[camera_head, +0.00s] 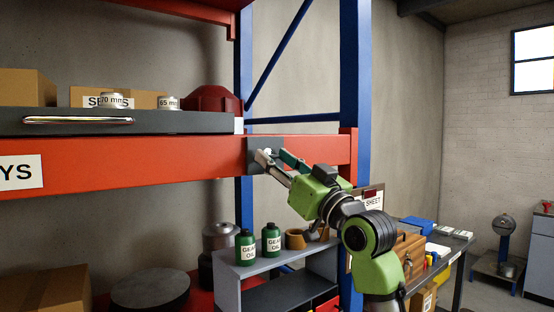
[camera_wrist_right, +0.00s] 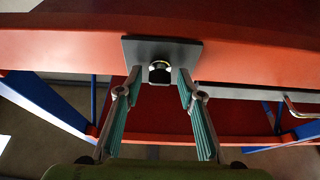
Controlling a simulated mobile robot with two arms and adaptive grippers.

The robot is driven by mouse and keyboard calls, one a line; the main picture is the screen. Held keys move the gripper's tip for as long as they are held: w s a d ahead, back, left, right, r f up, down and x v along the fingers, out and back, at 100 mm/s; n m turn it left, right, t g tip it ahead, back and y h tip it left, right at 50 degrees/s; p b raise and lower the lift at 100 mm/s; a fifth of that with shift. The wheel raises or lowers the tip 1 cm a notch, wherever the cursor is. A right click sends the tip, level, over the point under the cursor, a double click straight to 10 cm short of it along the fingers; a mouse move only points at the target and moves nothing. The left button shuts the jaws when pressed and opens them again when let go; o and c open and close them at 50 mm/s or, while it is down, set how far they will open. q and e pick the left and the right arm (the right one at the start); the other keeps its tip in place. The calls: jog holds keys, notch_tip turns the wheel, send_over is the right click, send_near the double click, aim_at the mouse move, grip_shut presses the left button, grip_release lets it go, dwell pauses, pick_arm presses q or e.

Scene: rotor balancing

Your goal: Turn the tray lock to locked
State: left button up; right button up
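The tray lock is a dark plate (camera_head: 253,166) with a small knob, on the front of the red shelf beam. In the right wrist view the dark plate (camera_wrist_right: 190,50) carries a black knob with a bright collar (camera_wrist_right: 159,72). My right gripper (camera_head: 272,157) is at the plate. In the wrist view its two teal-padded fingers (camera_wrist_right: 159,88) stand apart on either side of the knob, with a gap on each side. It is open and holds nothing. The fingers hide part of the lock in the head view. My left gripper is not in view.
A grey tray (camera_head: 190,123) with a silver handle sits above the red beam (camera_head: 150,163), left of the lock. A blue upright (camera_head: 355,80) stands right of it. Below are green oil bottles (camera_head: 271,240) on a grey stand (camera_head: 262,265).

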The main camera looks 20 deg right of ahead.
grip_shut()
